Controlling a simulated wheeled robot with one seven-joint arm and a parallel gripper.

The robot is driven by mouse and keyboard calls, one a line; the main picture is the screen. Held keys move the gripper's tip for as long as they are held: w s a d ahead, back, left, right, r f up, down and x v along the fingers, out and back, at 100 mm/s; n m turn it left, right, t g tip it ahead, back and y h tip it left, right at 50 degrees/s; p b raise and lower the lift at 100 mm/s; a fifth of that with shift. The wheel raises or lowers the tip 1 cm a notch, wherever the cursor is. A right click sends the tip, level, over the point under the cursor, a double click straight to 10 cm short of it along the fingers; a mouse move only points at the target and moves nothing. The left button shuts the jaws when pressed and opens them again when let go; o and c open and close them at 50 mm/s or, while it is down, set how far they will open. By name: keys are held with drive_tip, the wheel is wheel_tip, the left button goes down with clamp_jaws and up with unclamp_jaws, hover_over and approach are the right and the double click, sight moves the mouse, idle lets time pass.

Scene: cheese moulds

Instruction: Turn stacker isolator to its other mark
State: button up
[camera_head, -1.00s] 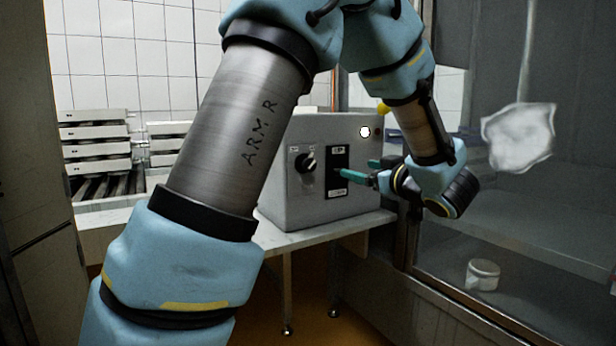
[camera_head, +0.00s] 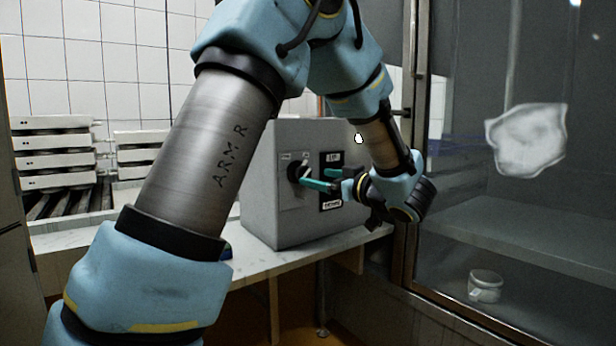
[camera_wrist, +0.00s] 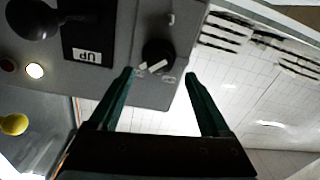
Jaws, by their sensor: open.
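The isolator is a black rotary knob (camera_wrist: 158,54) with a white pointer bar, on the face of a grey control box (camera_head: 270,215). In the head view the knob (camera_head: 294,168) is partly behind my fingers; small pale labels sit by it. My gripper (camera_wrist: 161,75) is open, its two teal fingers pointing at the box face. In the wrist view the knob shows between and just beyond the fingertips, nearer the left one. I cannot tell whether a finger touches it. In the head view my gripper (camera_head: 316,179) stands in front of the knob, reaching from the right.
Beside the knob is a black plate (camera_wrist: 88,30) marked UP, with a black ball-ended lever (camera_wrist: 35,18). A lit white lamp (camera_wrist: 35,71) and a yellow knob (camera_wrist: 14,124) are further left. A glass panel (camera_head: 510,240) stands right; pale stacked moulds (camera_head: 55,150) lie left.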

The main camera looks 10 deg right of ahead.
sight(306, 175)
drive_tip(key=x, duration=0.4)
drive_tip(key=shift+w+a, duration=0.15)
drive_tip(key=shift+w, duration=0.25)
clamp_jaws()
idle(0.4)
